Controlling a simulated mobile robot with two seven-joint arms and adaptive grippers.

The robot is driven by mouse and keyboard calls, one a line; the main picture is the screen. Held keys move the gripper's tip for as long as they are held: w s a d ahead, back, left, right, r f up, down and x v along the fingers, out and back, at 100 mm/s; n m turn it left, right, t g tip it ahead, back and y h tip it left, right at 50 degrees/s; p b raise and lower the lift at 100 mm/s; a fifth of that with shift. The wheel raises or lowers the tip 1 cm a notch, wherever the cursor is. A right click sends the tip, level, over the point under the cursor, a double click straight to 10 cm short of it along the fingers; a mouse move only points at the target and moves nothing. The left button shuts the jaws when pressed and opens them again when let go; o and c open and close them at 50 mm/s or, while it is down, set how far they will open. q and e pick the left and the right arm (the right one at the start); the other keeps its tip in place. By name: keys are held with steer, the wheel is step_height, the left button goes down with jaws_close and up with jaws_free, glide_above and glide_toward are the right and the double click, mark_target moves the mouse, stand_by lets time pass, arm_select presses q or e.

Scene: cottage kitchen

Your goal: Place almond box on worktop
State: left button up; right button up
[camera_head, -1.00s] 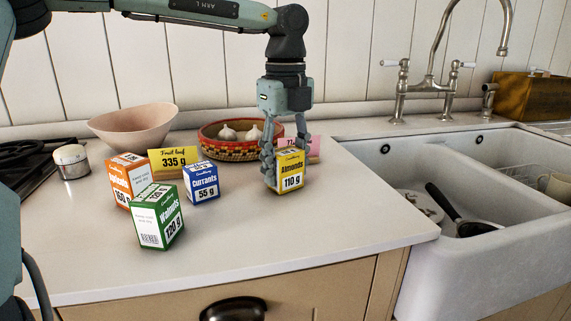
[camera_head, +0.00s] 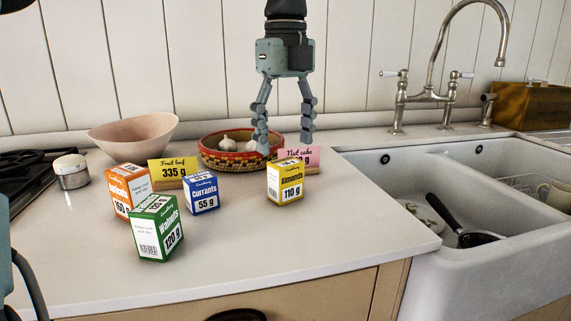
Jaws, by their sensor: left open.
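The yellow and white almond box (camera_head: 286,181), marked 110 g, stands upright on the pale worktop (camera_head: 250,240), in front of the pink "Nut cake" card (camera_head: 305,158). My left gripper (camera_head: 284,143) is above and behind the box, fingers pointing down. It is open and empty, with its fingertips clear of the box. My right gripper is not in view.
The orange box (camera_head: 127,190), green walnuts box (camera_head: 157,228) and blue currants box (camera_head: 201,192) stand left of the almond box. A yellow card (camera_head: 172,172), a pink bowl (camera_head: 133,134) and a garlic basket (camera_head: 237,159) are behind. The sink (camera_head: 420,185) lies right.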

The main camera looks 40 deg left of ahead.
mark_target(285, 162)
arm_select(q)
step_height(285, 162, up, 4)
steer(key=shift+r, duration=0.25)
